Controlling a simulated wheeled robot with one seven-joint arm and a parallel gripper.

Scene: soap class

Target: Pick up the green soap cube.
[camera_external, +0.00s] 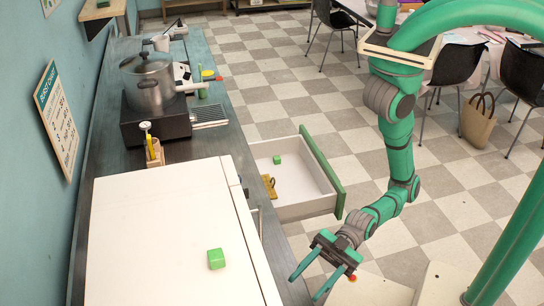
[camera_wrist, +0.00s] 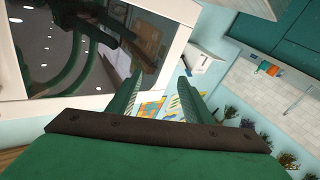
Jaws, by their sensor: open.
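A bright green cube (camera_external: 216,259) sits on top of the white appliance at the lower left of the external view. A second, smaller-looking green cube (camera_external: 277,160) lies in the open drawer (camera_external: 307,207). I cannot tell from the pictures which of the two is the soap. My gripper (camera_external: 304,289) is open and empty, to the right of the white appliance and apart from both cubes. In the wrist view my gripper (camera_wrist: 161,76) shows two spread green fingers with nothing between them; neither cube is seen there.
The white appliance (camera_external: 150,215) fills the near counter. A pot (camera_external: 149,85) stands on a dark stove behind it. The drawer sticks out with a green front (camera_external: 322,172) and holds a yellowish item (camera_external: 269,186). A dark glass panel (camera_wrist: 85,45) shows in the wrist view.

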